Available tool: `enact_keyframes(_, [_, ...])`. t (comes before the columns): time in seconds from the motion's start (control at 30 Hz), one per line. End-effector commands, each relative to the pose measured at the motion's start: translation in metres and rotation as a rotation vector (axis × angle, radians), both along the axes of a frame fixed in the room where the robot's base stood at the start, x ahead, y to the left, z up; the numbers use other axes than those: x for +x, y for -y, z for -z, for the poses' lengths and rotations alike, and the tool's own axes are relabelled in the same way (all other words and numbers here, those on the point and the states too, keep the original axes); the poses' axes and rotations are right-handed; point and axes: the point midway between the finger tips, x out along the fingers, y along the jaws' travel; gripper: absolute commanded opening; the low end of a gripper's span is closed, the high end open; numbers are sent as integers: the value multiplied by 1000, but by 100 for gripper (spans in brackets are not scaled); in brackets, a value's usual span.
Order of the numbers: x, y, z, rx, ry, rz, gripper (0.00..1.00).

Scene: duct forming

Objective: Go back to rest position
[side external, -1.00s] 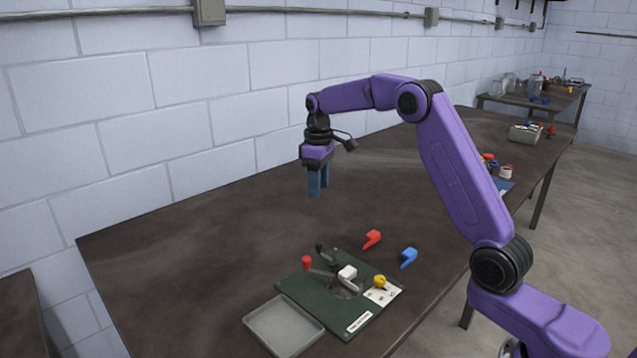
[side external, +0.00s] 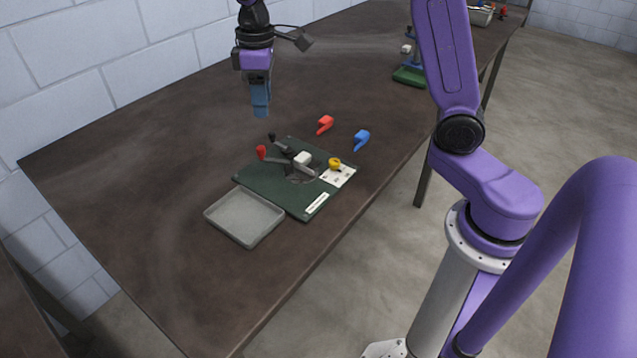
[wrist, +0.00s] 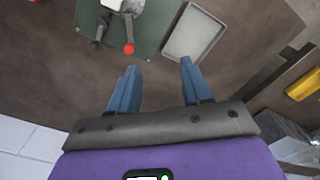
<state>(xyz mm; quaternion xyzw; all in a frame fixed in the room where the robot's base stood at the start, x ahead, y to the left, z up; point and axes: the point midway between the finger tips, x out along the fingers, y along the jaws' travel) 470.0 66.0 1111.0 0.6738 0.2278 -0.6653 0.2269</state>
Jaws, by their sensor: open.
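My gripper (side external: 261,112) hangs fingers down above the dark table (side external: 130,165), behind the fixture and clear of it. In the wrist view my gripper (wrist: 160,66) shows two blue fingers spread apart with nothing between them. The dark green fixture board (side external: 262,186) carries a clamp with a red-tipped handle (side external: 261,152), a white block (side external: 302,158) and a yellow knob (side external: 335,163). Part of the board (wrist: 155,22) and an empty grey tray (wrist: 197,35) show beyond the fingers in the wrist view.
An empty grey tray (side external: 244,216) lies beside the board. A red piece (side external: 325,124) and a blue piece (side external: 362,139) lie loose behind it. Another green board (side external: 408,76) stands farther back. The wall runs along the left. The table left of the fixture is clear.

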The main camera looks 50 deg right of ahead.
Motion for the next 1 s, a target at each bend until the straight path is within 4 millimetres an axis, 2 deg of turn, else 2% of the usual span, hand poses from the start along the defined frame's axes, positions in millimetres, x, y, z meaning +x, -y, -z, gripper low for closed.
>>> enact_keyframes(0.03, [-18, -8, -1, 0, 1, -28, 49])
enact_keyframes(0.2, [-75, -26, 0, 3, 5, -109, 49])
enact_keyframes(0.4, [-146, -33, 5, 7, 7, -206, 49])
enact_keyframes(0.57, [-202, -27, 13, 10, 8, -283, 49])
enact_keyframes(0.7, [-247, -14, 22, 13, 9, -349, 49])
enact_keyframes(0.83, [-280, -1, 31, 15, 10, -399, 49])
enact_keyframes(1.0, [-302, 10, 38, 16, 9, -435, 49])
